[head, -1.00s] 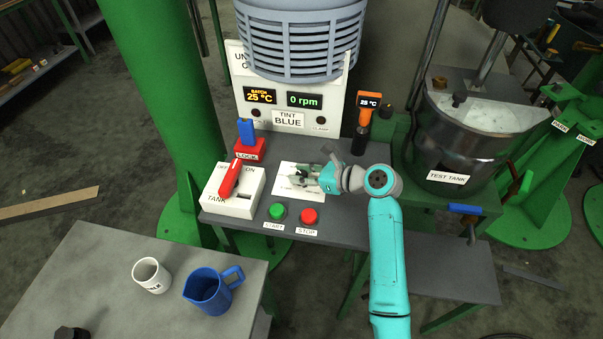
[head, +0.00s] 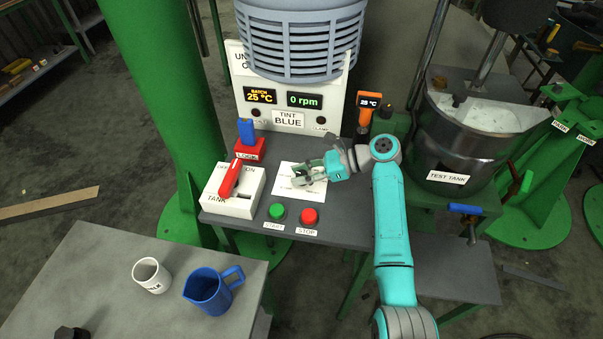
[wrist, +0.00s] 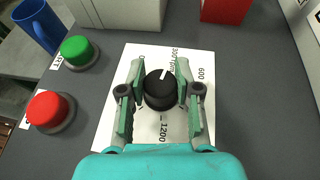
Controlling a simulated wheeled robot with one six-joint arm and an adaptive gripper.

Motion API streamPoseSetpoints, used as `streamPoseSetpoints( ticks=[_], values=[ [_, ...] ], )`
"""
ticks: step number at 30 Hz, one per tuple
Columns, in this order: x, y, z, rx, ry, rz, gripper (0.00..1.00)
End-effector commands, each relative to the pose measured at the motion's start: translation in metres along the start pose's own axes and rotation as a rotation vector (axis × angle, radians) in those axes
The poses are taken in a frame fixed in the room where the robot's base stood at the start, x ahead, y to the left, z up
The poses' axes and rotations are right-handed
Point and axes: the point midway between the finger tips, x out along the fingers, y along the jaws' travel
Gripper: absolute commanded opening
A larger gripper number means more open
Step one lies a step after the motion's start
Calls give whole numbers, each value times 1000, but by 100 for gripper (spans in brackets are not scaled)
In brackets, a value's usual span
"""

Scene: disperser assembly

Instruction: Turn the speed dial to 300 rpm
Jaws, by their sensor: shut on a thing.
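The speed dial (wrist: 160,93) is a round black knob with a white pointer line, on a white scale card (wrist: 110,120) on the grey bench. The pointer faces up and slightly right in the wrist view, close to the direction of the 300 rpm label (wrist: 174,57). Whether it lines up exactly I cannot tell. My gripper (wrist: 160,85) is shut on the dial, with a green-grey finger on each side of it. In the head view my gripper (head: 308,176) is over the card and hides the dial. The rpm display (head: 304,101) reads 0 rpm.
Green start (head: 277,211) and red stop (head: 309,216) buttons are at the bench front. A white box with a red lever (head: 230,178) and a red lock block (head: 250,150) are left of the card. An orange thermometer (head: 366,105) stands behind my arm.

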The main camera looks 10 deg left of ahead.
Motion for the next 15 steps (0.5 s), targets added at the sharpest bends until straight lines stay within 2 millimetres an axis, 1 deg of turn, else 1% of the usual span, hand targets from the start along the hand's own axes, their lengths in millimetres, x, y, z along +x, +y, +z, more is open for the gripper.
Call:
streamPoseSetpoints(
  ticks=[6, 15],
  values=[
    [0, 0, 0, -19, 0, 49, 0],
    [0, 0, -1, -23, 1, 59, 0]
  ],
)
